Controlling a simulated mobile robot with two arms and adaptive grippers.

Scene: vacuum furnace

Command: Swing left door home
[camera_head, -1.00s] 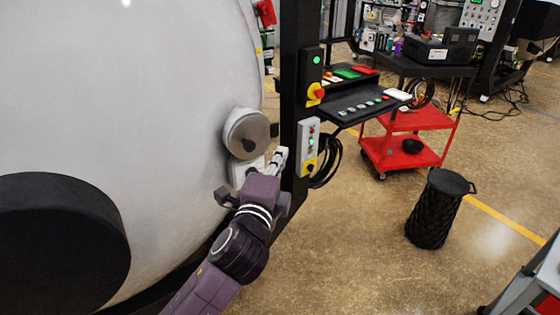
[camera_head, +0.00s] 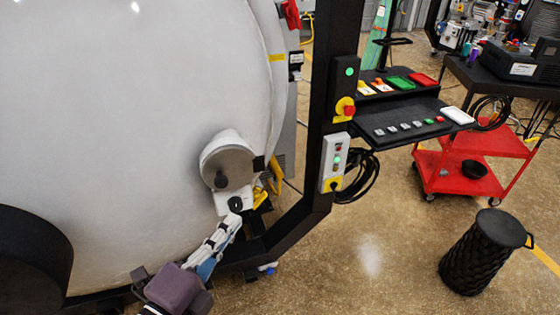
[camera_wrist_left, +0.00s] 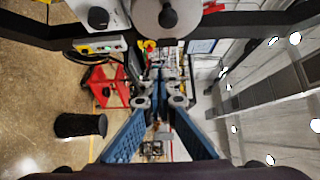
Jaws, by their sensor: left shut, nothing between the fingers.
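The large white rounded furnace door (camera_head: 110,110) fills the left of the head view, with a black round part at its lower left. A grey round fitting (camera_head: 228,167) with a white bracket below sits on its right side; a similar round fitting also shows at the top of the left wrist view (camera_wrist_left: 158,18). My left gripper (camera_head: 234,220) is shut and empty, its tips just below the bracket in the head view; I cannot tell whether they touch it. In the left wrist view its blue fingers converge at the middle (camera_wrist_left: 160,100). My right gripper is not in view.
A black post (camera_head: 335,100) with a control box (camera_head: 335,162) stands right of the door. A black panel shelf (camera_head: 395,120) juts from it. A red cart (camera_head: 470,170) and a black bin (camera_head: 482,252) stand further right. The floor between is clear.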

